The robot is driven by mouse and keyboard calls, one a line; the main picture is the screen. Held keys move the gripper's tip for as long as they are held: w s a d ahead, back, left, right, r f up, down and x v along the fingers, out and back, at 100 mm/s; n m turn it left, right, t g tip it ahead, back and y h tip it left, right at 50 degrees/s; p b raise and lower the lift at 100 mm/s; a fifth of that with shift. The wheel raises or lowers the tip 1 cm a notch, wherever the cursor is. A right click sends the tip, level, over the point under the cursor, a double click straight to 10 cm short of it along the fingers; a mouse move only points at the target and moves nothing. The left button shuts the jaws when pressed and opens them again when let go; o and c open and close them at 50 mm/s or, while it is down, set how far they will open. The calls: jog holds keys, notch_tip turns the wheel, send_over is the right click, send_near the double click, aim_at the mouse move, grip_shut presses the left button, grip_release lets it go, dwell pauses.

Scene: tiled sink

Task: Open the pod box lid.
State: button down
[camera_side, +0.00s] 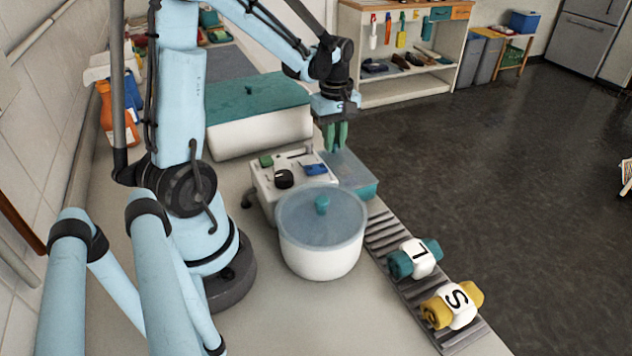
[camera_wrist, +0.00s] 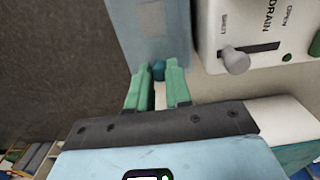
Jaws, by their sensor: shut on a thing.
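The pod box (camera_side: 362,187) is a low teal box with a pale, see-through lid (camera_side: 345,163), to the right of the white control panel. The lid appears to lie flat on the box. My gripper (camera_side: 337,146) points down over the lid with its green fingers. In the wrist view, the gripper (camera_wrist: 158,76) is shut on a small teal knob (camera_wrist: 158,67) on the grey-blue lid (camera_wrist: 150,28). The fingers hide the sides of the knob. The box's far edges are partly out of the wrist view.
The control panel (camera_side: 290,178), marked DRAIN, with a lever (camera_wrist: 235,60), stands close beside the pod box. A white pot (camera_side: 322,255) with a teal lid stands in front. A ribbed rack (camera_side: 402,275) holds rolls marked L and S. A large white box (camera_side: 262,132) stands behind.

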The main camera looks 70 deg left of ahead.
aim_at(363, 186)
jog(key=d, duration=1.3)
jog(key=shift+d, duration=0.1)
jog(key=c, duration=1)
grip_release()
jog(key=shift+c, duration=0.2)
notch_tip(363, 186, up, 12)
jog(key=s+d+f+m+t, duration=0.3)
jog(key=m+t, duration=0.4)
jog(key=m, duration=1.1)
jog(key=shift+s+d+f, duration=0.15)
jog(key=shift+d+f, duration=0.2)
jog(key=shift+d, duration=0.35)
